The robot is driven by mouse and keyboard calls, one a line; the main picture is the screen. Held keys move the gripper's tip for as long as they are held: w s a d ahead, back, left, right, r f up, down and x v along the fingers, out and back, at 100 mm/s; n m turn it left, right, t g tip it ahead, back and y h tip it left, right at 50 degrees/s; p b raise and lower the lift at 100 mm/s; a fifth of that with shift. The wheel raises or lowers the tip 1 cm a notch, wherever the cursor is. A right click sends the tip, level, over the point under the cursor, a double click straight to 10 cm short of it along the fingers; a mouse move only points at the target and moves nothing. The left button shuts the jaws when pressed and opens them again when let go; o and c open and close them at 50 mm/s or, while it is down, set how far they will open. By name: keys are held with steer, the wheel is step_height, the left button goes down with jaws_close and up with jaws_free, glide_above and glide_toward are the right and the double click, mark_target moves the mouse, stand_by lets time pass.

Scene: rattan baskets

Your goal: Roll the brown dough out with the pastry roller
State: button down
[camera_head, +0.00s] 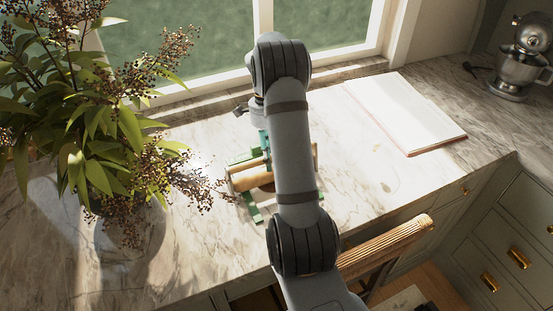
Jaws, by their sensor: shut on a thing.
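My arm crosses the middle of the view and hides much of the work spot on the marble counter. My gripper (263,140) shows only in part at the arm's left edge, low over a wooden pastry roller; it is shut, seemingly on the roller's green frame. The tan roller (246,172) lies left of my arm with green parts around it, and its right end shows past the arm. A darker brown patch (262,186) shows beside the roller; I cannot tell whether it is the dough. Contact between roller and dough is hidden.
A leafy plant with berries (100,140) stands close at the left. An open book (405,110) lies on the counter (375,185) at the right. A stand mixer (520,60) is at the far right. A wicker-edged chair back (385,245) is at the front edge.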

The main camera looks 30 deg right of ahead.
steer(key=shift+w, duration=0.3)
steer(key=shift+w+r+p, duration=0.2)
steer(key=shift+w+p, duration=0.25)
steer(key=shift+p, duration=0.25)
steer(key=shift+w+d+p, duration=0.1)
steer(key=shift+w+p, duration=0.7)
steer(key=shift+w, duration=0.05)
steer(key=shift+w+f+p, duration=0.25)
steer(key=shift+w+p, duration=0.15)
steer(key=shift+w, duration=0.2)
step_height(320, 180, up, 7)
steer(key=p, duration=0.5)
steer(key=shift+p, duration=0.3)
